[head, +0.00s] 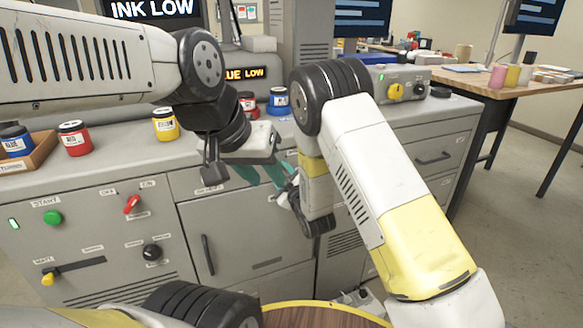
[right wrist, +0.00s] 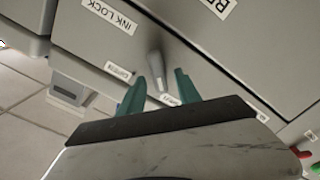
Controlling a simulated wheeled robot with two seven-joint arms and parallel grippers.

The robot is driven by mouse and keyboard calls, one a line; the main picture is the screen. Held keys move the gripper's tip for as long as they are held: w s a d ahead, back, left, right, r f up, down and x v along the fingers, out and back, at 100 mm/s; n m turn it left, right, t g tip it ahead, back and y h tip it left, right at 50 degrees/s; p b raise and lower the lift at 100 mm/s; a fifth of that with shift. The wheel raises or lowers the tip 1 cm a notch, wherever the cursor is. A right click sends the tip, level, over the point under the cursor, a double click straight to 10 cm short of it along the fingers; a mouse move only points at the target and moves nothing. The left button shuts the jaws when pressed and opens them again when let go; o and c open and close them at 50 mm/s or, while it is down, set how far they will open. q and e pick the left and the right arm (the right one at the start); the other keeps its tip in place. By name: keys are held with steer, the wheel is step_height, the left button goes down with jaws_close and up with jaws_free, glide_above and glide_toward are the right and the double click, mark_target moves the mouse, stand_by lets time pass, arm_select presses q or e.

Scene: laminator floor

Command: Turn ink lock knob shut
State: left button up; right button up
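The ink lock knob (right wrist: 157,70), a small grey lever, stands out from the grey cabinet front in the right wrist view. The INK LOCK label (right wrist: 110,16) is beside it, upside down in the picture. My right gripper (right wrist: 160,88) is open, with its teal fingers apart on either side of the knob's lower end. I cannot tell whether either finger touches it. In the head view the knob is hidden behind my arms. My left gripper (head: 262,175) is open and empty in front of the cabinet, close to the right gripper and partly overlapping it in the picture.
Red (head: 75,138), yellow (head: 166,124) and blue (head: 279,101) ink jars stand on the cabinet top. The panel at left has a green button (head: 52,218), a red switch (head: 132,204) and a black knob (head: 152,252). A wooden table (head: 500,88) stands at right.

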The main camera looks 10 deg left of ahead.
steer(key=v, duration=0.7)
steer(key=shift+s+d, duration=0.25)
steer(key=shift+s, duration=0.1)
